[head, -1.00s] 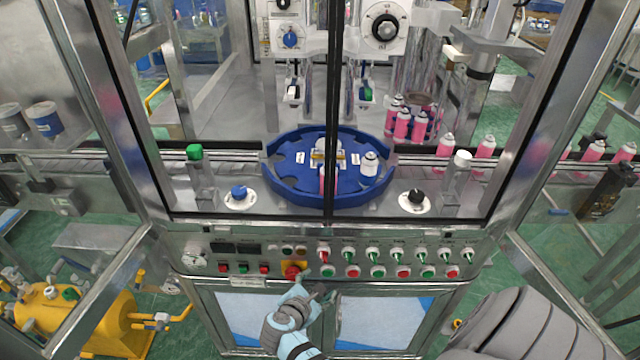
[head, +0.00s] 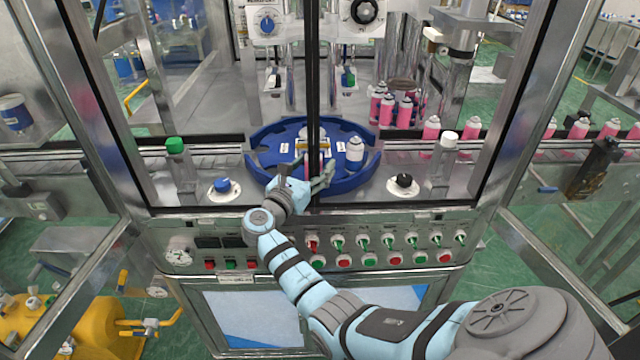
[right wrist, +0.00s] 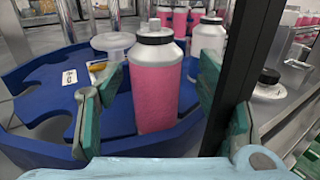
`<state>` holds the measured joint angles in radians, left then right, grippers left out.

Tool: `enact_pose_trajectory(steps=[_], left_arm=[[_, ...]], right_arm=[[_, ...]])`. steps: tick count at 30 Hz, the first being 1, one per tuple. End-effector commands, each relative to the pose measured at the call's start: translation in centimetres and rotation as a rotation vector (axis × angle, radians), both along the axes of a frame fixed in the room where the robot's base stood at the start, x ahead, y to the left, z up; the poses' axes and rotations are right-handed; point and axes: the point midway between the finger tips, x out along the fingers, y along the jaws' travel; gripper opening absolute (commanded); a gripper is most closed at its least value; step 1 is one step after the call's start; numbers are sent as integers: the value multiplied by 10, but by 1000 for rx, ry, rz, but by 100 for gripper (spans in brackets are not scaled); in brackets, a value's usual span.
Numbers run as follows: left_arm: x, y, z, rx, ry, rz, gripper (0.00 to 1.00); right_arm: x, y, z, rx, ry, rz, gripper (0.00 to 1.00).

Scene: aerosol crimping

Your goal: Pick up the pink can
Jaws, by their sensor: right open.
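The pink can (right wrist: 155,90), with a silver top and dark cap, stands upright on the blue round turntable (right wrist: 30,145) in the right wrist view. In the head view the can is mostly hidden by the dark vertical door post and my gripper. My right gripper (head: 308,174) is open at the front edge of the turntable (head: 368,186). In the right wrist view its green-padded fingers (right wrist: 150,105) appear on either side of the can, with gaps visible. My left gripper is out of view.
The dark vertical post (right wrist: 256,60) runs close by the right finger. A white can (head: 355,150) stands on the turntable to the right. Several pink cans (head: 387,110) stand behind. A blue knob (head: 222,185) and a black knob (head: 403,181) flank the turntable.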

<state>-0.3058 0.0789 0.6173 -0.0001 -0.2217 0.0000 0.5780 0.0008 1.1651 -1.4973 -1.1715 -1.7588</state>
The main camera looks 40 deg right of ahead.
Motion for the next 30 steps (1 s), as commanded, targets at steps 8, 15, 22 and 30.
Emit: enact_pose_trajectory(steps=[8, 15, 22, 30], left_arm=[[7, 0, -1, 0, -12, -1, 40], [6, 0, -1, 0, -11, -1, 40], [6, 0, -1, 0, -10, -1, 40], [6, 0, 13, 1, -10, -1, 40]], right_arm=[[4, -4, 2, 0, -1, 6, 59], [3, -5, 2, 0, -1, 5, 20], [3, -5, 2, 1, -1, 5, 8], [3, -5, 44, 1, -7, 4, 8]])
